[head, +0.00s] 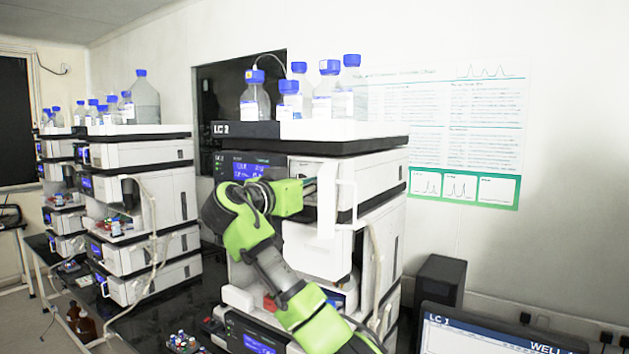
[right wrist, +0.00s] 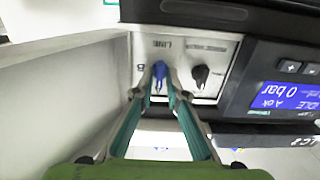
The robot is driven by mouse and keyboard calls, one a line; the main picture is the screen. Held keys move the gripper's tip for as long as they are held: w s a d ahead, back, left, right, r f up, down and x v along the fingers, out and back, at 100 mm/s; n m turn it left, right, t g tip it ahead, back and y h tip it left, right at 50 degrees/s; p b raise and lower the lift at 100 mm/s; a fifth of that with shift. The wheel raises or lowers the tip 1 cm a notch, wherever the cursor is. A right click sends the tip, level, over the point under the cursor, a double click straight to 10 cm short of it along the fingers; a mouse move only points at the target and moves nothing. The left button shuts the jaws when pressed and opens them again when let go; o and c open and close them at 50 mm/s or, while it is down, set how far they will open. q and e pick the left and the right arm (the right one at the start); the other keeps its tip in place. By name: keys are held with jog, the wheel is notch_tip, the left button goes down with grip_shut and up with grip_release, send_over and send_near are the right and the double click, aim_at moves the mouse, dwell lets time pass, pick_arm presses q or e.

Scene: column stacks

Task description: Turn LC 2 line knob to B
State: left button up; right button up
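The LC 2 stack (head: 262,131) stands in the middle of the head view. My right arm reaches up to its front, with my right gripper (head: 312,186) at the upper unit. The gripper hides the line knob in that view. In the right wrist view, which is upside down, the blue line knob (right wrist: 159,72) sits on a pale panel marked LINE. A letter that looks like B is left of it. My right gripper (right wrist: 158,82) has one finger on each side of the knob, with small gaps apparent. My left gripper is not in view.
A black knob (right wrist: 201,76) sits close beside the blue one, with a lit display (right wrist: 285,97) further right. A white door (head: 338,208) stands open right beside my right gripper. Blue-capped bottles (head: 255,98) stand on top of the stack.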

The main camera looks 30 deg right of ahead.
grip_shut()
